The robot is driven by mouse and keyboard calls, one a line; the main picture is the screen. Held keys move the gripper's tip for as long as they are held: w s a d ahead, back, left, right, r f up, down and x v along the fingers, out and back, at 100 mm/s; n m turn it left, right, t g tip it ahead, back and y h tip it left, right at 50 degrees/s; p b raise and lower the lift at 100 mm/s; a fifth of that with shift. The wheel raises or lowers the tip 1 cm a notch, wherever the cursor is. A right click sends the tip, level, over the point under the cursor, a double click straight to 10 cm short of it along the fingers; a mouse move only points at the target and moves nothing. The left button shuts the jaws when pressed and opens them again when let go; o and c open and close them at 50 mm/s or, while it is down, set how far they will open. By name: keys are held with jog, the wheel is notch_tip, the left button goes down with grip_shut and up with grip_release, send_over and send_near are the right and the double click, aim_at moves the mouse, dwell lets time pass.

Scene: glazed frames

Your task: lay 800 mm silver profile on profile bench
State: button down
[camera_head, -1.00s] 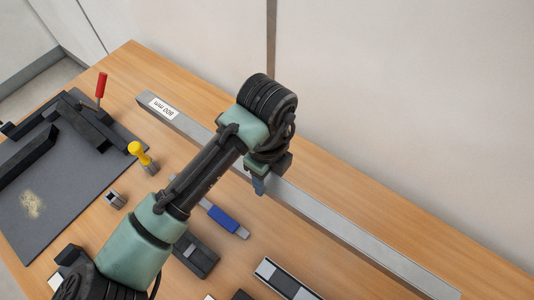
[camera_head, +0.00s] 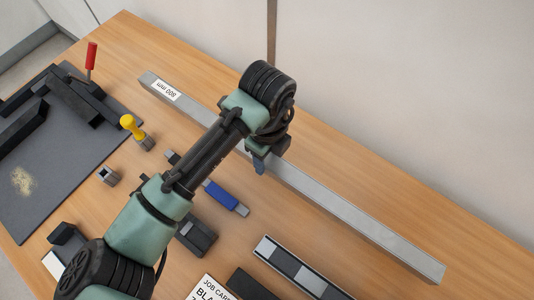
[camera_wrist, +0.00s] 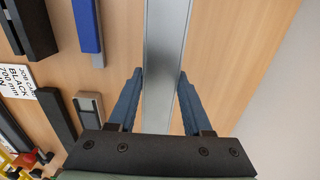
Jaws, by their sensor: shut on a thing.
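The long silver profile (camera_head: 345,212) bears a white "800 mm" label (camera_head: 166,90) near its far left end. It runs from upper left to lower right over the wooden table, and my arm hides part of its middle. My gripper (camera_head: 259,165) is shut on it near the middle. In the wrist view, the blue fingers of my gripper (camera_wrist: 160,75) lie on both sides of the profile (camera_wrist: 166,40). I cannot tell whether it touches the table or hangs slightly above it. I cannot identify a separate profile bench.
A yellow-knobbed piece (camera_head: 130,124), a blue-handled item (camera_head: 221,195), a black-and-silver piece (camera_head: 290,265) and a job card (camera_head: 208,289) lie nearer. A wall stands behind.

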jog(key=shift+f+b, duration=1.8)
jog(key=shift+f, duration=0.75)
jog(key=shift+f+b, duration=0.3)
jog(key=shift+f, duration=0.15)
jog(key=shift+c, duration=1.2)
grip_release()
jog(key=shift+f, duration=0.1)
notch_tip(320, 180, up, 13)
jog(key=shift+f, duration=0.15)
notch_tip(320, 180, up, 6)
jog(key=p, duration=0.5)
jog(key=shift+r+p, duration=0.2)
jog(key=shift+p, duration=0.2)
